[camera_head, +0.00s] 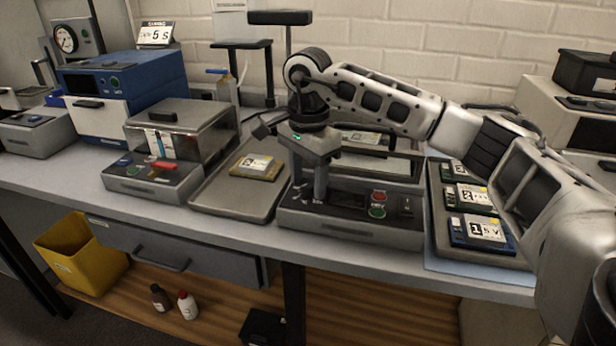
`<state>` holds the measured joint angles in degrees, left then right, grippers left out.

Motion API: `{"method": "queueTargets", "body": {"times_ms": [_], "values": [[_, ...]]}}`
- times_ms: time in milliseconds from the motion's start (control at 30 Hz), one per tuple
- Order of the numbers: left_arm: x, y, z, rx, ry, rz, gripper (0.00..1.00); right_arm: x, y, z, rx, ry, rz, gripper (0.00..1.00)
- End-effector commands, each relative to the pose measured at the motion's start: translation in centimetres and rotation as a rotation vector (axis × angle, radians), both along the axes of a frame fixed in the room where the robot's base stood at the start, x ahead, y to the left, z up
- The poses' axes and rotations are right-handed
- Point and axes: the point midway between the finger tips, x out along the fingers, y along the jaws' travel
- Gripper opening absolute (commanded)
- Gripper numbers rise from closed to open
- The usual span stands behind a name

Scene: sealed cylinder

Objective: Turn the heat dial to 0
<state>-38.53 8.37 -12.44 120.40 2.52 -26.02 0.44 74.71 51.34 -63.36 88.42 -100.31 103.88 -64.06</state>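My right arm reaches in from the right, and my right gripper (312,198) points down at the left part of the front panel of the grey machine (345,228) in the middle of the bench. Its fingers are at or just above the panel; I cannot tell if they touch it. The heat dial is not clearly visible; the gripper covers that part of the panel, where small pale marks show. Whether the fingers are open or shut on something is unclear. A red button (379,196), a green button (377,211) and a dark switch (406,207) sit further right. My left gripper is not in view.
A grey tray (230,205) with a yellow-labelled packet (256,167) lies left of the machine. A clear-lidded box (180,135) with a red handle stands beyond it. A tray of numbered packs (472,225) lies right, beneath my arm. A black-topped stand (280,18) rises behind.

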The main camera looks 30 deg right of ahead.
Motion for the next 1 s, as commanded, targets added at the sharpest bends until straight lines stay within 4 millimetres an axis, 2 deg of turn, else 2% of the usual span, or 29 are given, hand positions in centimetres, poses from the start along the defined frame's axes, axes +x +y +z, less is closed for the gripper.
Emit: {"method": "queueTargets", "body": {"times_ms": [233, 367, 667, 700, 800, 1000], "values": [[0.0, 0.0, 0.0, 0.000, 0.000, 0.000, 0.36, 0.0, 0.0, 0.1, 0.000, 0.002, 0.000, 0.49], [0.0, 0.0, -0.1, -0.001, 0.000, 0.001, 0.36, 0.0, 0.0, 1.6, 0.000, -0.001, 0.000, 0.49], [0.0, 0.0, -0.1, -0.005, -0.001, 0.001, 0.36, 0.0, 0.0, 8.6, 0.000, -0.002, 0.000, 0.49], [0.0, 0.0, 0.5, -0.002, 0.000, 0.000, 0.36, 0.0, 0.0, 9.9, -0.001, -0.003, -0.001, 0.49], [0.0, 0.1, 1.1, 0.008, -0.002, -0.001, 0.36, 0.0, 0.0, 12.2, -0.002, -0.002, -0.002, 0.49], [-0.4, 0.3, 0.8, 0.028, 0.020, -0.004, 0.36, 0.0, 0.0, 15.1, -0.001, -0.001, -0.001, 0.49]]}}
